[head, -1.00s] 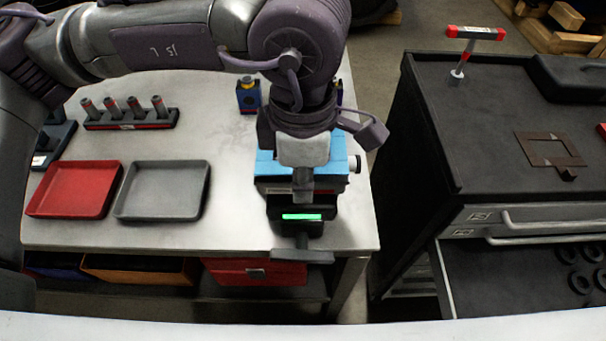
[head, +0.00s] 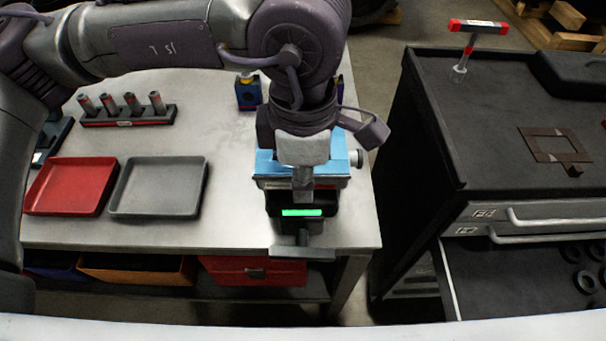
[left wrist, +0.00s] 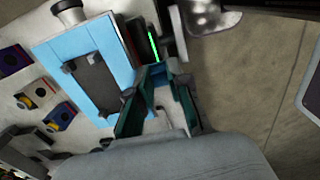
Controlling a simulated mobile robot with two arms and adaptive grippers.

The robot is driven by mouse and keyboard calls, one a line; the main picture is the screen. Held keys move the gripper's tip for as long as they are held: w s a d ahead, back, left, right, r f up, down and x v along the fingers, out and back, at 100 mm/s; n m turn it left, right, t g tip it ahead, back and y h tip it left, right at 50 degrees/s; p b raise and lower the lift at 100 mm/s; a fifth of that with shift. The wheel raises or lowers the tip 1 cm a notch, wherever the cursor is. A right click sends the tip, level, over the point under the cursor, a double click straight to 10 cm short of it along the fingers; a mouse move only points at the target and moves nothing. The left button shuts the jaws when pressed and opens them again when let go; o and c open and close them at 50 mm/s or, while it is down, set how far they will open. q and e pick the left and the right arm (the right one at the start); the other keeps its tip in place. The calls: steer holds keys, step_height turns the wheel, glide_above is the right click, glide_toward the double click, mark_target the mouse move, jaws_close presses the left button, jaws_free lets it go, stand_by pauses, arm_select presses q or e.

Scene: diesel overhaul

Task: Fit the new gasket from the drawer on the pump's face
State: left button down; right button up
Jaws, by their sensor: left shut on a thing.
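The blue body that I take for the pump (head: 266,163) sits in a dark fixture with a lit green strip at the bench's right end. In the left wrist view the blue body (left wrist: 112,42) carries a dark oblong plate. My left gripper (head: 303,195) reaches down just in front of it. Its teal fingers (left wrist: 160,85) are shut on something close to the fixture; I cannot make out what. A brown gasket with a rectangular opening (head: 530,146) lies on the black cabinet top. The drawer (head: 500,280) is open and holds black rings. My right gripper is not in view.
A red tray (head: 70,187) and a grey tray (head: 158,188) lie on the bench, in front of a rack of sockets (head: 128,120). A gap separates bench and cabinet.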

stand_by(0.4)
arm_select(q)
steer(key=c, duration=1)
jaws_free()
step_height(320, 180, up, 12)
